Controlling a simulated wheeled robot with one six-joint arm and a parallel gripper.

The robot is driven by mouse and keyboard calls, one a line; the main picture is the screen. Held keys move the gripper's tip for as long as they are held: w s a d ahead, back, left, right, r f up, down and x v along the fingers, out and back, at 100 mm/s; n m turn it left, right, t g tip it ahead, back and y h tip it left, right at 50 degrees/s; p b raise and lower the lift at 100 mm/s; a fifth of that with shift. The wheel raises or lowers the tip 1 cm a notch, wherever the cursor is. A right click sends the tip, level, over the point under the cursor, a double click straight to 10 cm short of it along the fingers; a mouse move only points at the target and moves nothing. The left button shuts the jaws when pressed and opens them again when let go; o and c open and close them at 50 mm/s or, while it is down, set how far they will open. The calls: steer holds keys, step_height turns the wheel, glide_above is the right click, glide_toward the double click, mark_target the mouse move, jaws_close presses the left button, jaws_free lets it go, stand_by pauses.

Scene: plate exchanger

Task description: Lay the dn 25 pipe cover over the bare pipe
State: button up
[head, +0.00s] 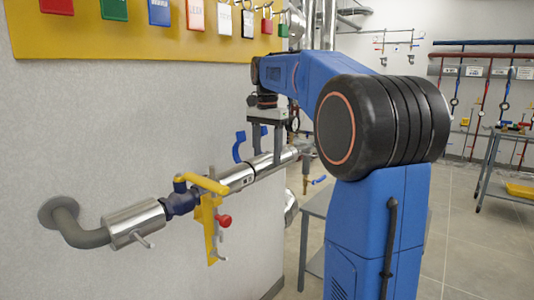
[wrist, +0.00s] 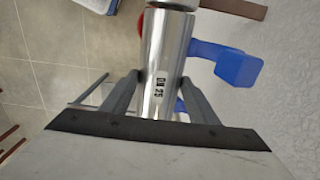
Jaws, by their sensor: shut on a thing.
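The dn 25 pipe cover (wrist: 165,55) is a shiny silver cylinder marked "DN 25" in the wrist view. It lies between the two fingers of my gripper (wrist: 155,82), which is shut on it. In the head view my gripper (head: 265,150) points down at the cover (head: 268,162), which lies in line with the pipe run along the wall. The pipe run has other silver sections (head: 237,178) (head: 133,220). I cannot tell whether the cover touches the pipe or sits slightly above it. Any bare pipe under the cover is hidden.
A blue lever (head: 239,147) stands close behind my gripper and shows in the wrist view (wrist: 225,65). A blue valve (head: 180,200) with a yellow handle (head: 203,184), a yellow tag plate (head: 208,228) and a red knob (head: 224,221) lies left. A grey elbow pipe (head: 78,234) enters the wall.

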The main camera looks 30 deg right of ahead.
steer(key=o, duration=1.1)
steer(key=shift+c, duration=0.2)
step_height(320, 180, up, 17)
stand_by(0.5)
